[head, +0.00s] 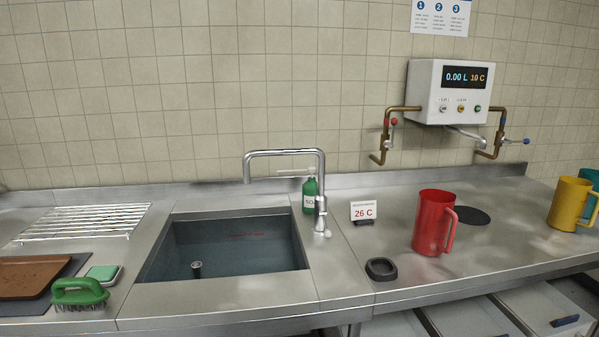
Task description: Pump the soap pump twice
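The soap pump is a green bottle (308,194) with a pale label and a light-coloured pump top. It stands upright behind the sink's right rear corner, near the wall ledge. The chrome faucet (321,190) stands in front of it and hides part of its right side. The bottle's pump head is small and partly crossed by the faucet, so its exact height is hard to tell. Neither my left nor my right gripper shows in the head view.
The sink (225,250) is sunk into the steel counter. A red jug (432,222), a temperature sign (363,211) and a dark ring (381,268) stand to its right. A green brush (79,291) and a wire rack (85,221) are left.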

